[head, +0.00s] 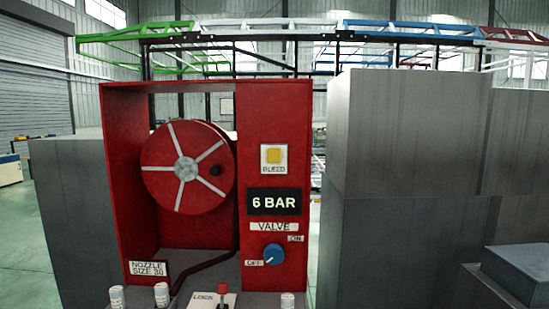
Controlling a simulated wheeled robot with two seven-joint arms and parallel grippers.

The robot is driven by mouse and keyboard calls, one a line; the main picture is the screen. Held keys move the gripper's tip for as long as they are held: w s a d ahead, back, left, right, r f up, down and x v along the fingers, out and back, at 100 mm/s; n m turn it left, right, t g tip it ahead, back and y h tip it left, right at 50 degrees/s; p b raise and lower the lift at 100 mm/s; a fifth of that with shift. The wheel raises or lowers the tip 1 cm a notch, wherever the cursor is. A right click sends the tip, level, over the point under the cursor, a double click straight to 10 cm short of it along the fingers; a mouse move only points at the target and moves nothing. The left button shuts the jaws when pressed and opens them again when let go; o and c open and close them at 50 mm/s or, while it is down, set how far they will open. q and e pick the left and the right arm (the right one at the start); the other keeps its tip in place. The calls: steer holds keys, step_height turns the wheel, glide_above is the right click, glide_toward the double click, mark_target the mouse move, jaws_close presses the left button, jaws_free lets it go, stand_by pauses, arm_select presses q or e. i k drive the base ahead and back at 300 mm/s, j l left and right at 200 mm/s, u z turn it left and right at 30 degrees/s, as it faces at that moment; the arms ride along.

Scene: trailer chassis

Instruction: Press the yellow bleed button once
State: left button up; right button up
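I cannot tell whether the button is pressed. Below the display is a blue valve knob (274,254) between the labels "OFF" and "ON". Neither of my grippers shows in the head view.
A red hose reel (187,167) fills the cabinet's left side. A red-topped lever (222,290) by a "LOCK" label and several white-capped posts stand along the bottom edge. Large grey blocks (405,135) stand close on the right, and another grey block (72,220) on the left.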

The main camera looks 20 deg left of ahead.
mark_target(273, 156)
steer(key=i+j, duration=0.1)
steer(key=j, duration=0.35)
steer(key=i+j, duration=0.15)
steer(key=j, duration=0.3)
steer(key=i+j, duration=0.1)
steer(key=j, duration=0.35)
steer(key=z, duration=0.05)
